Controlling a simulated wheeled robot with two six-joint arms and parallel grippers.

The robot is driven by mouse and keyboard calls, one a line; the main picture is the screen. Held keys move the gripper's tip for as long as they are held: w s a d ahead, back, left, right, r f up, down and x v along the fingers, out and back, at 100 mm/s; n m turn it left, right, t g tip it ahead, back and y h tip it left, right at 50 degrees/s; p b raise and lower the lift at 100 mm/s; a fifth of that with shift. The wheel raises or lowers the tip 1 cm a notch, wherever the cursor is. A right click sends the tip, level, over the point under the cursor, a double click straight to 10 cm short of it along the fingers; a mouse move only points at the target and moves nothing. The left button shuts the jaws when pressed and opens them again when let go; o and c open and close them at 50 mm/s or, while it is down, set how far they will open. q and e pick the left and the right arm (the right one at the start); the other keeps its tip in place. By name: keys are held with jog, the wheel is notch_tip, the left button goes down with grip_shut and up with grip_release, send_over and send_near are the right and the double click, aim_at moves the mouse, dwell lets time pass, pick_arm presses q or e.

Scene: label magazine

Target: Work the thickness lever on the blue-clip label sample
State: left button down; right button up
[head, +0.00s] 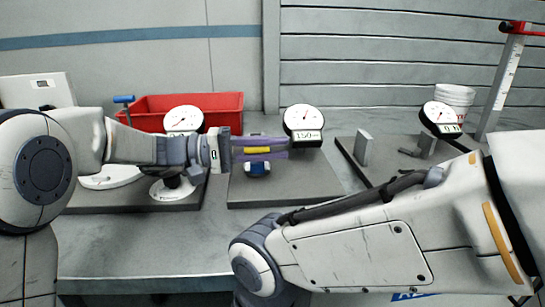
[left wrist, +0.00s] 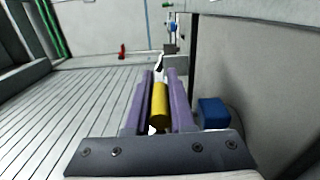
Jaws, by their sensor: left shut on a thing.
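My left gripper (head: 262,149) reaches in from the left in front of the middle dial gauge (head: 303,118). Its purple fingers are shut on a yellow cylindrical grip, apparently the thickness lever (head: 258,150). The lever also shows between the fingers in the left wrist view (left wrist: 159,103). A blue clip (head: 257,168) sits just below the fingers in the head view, and a blue block shows to their right in the left wrist view (left wrist: 214,112). The label sample itself is mostly hidden. My right arm crosses the lower right; its gripper is not in view.
Another dial gauge (head: 183,119) stands at the left and a third (head: 440,117) at the right, on dark plates. A red bin (head: 222,103) and a white bucket (head: 455,96) stand behind. The bench front (head: 150,250) is clear.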

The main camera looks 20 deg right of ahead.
pick_arm(q)
jog(key=shift+f, duration=0.2)
dwell(0.4)
jog(key=c, duration=0.8)
grip_release()
jog(key=shift+o, duration=0.2)
jog(key=shift+r, duration=0.1)
jog(key=s+d+r+p, duration=0.1)
jog(key=s+d+r, duration=0.7)
jog(key=r, duration=0.3)
jog(key=shift+d+p, duration=0.3)
